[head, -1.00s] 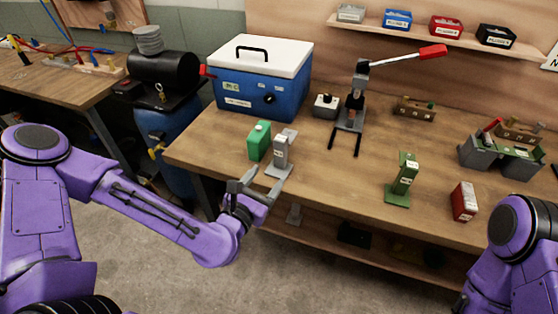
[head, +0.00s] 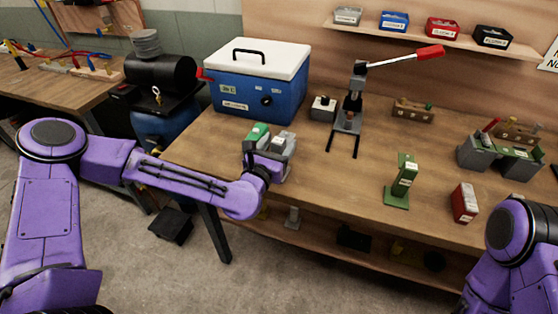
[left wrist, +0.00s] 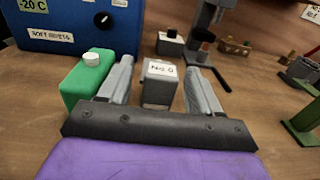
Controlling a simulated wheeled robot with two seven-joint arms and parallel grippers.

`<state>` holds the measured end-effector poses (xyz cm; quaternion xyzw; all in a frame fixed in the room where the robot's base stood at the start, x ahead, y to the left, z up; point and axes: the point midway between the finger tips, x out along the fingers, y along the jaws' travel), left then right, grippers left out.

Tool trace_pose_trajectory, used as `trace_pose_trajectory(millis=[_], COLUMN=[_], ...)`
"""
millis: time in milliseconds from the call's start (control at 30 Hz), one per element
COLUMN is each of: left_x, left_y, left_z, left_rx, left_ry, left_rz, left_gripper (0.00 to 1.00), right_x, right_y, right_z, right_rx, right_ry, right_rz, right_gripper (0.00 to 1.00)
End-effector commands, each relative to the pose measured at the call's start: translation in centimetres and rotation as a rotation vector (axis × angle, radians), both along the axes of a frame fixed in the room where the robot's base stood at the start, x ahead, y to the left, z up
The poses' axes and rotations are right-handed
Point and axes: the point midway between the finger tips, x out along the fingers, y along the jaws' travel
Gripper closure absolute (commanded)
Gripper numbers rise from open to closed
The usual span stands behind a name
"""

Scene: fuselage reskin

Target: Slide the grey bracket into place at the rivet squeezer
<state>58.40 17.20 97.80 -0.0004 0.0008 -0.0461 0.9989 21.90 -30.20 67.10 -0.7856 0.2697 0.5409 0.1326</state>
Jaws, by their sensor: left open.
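The grey bracket (left wrist: 160,82), with a white label on its upright, stands on the workbench at the left. It also shows in the head view (head: 284,142), partly covered by my gripper. My left gripper (left wrist: 162,80) is open, with one finger on each side of the bracket's upright. I cannot tell whether the fingers touch it. The rivet squeezer (head: 354,100) stands farther back on the bench, with a long lever and red handle raised to the right. Its rails point toward the front. My right arm shows at the right edge, but its gripper is out of view.
A green bottle (left wrist: 88,82) stands close left of my left gripper. A blue cooler (head: 258,90) is behind it. A green bracket (head: 403,180) and a red box (head: 464,203) stand to the right. The bench between the grey and green brackets is clear.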

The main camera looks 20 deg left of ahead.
Motion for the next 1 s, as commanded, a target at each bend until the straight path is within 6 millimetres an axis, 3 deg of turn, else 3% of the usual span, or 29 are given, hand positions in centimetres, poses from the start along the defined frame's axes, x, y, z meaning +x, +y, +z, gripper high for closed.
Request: trace_pose_trajectory(millis=[67,200,267,667,867,1000], left_x=[0.0,0.0,0.0,0.0,0.0,-2.0], left_y=[0.0,0.0,0.0,0.0,0.0,1.9], left_z=[0.0,0.0,0.0,0.6,3.9,7.6], left_rx=[0.000,0.000,0.000,0.000,-0.001,-0.003], left_ry=[0.000,0.000,0.000,-0.003,-0.006,-0.005], left_rz=[0.000,0.000,0.000,0.000,-0.001,0.003], left_gripper=[0.36,0.82,1.00,1.00,1.00,1.00], right_x=[0.0,0.0,0.0,0.0,0.0,0.0], right_y=[0.0,0.0,0.0,0.0,0.0,0.0], right_z=[-0.1,-0.1,-0.1,0.3,2.1,5.0], right_rx=[0.000,0.000,0.000,0.000,0.000,0.000], right_ry=[0.000,0.000,0.000,0.000,0.000,0.000], right_rz=[0.000,0.000,0.000,0.000,0.000,0.000], right_gripper=[0.57,0.57,0.57,0.57,0.57,0.57])
